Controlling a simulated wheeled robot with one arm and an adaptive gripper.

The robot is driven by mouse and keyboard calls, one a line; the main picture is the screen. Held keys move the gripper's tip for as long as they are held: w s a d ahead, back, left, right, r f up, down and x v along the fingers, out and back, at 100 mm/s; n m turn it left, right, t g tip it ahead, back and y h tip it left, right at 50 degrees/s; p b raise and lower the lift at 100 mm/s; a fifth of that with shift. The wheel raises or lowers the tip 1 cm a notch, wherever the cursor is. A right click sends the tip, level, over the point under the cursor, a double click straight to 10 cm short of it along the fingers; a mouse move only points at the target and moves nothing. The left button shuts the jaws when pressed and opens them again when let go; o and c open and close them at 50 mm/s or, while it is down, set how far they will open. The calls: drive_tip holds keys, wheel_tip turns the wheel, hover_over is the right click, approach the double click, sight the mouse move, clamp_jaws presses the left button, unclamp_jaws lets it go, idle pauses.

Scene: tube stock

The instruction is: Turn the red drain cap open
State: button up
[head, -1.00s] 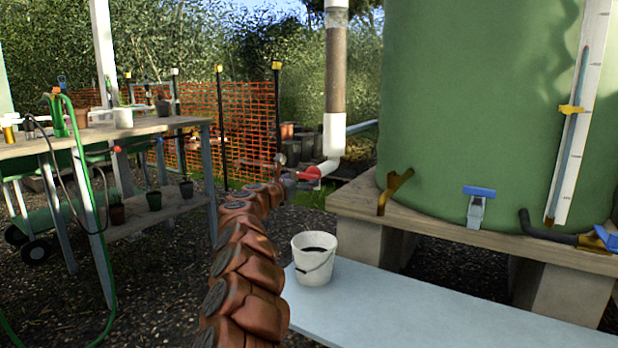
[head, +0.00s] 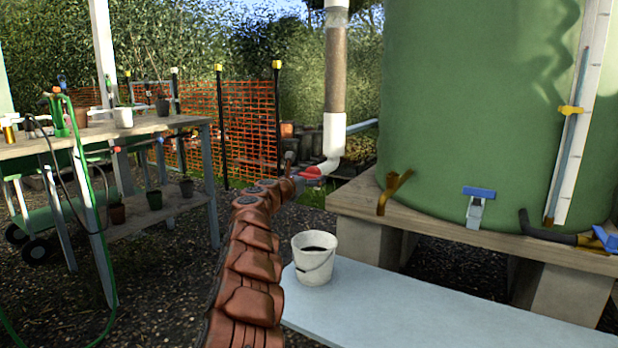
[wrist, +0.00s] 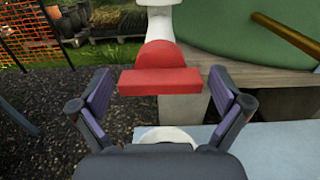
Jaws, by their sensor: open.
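The red drain cap (wrist: 160,80) is at the lower end of a white pipe elbow (wrist: 158,22) in the wrist view. Its flat red bar lies level across the view. My gripper (wrist: 161,88) is open, with one purple-padded finger on each side of the bar.
A white bucket (head: 313,262) stands on a pale blue board (head: 420,300) below and right of my arm. A green tank (head: 480,110) sits on a wooden platform (head: 365,205) at the right. An orange mesh fence (head: 245,130) stands behind. A potting bench (head: 170,124) is at the left.

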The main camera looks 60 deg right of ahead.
drive_tip(key=c, duration=1.1)
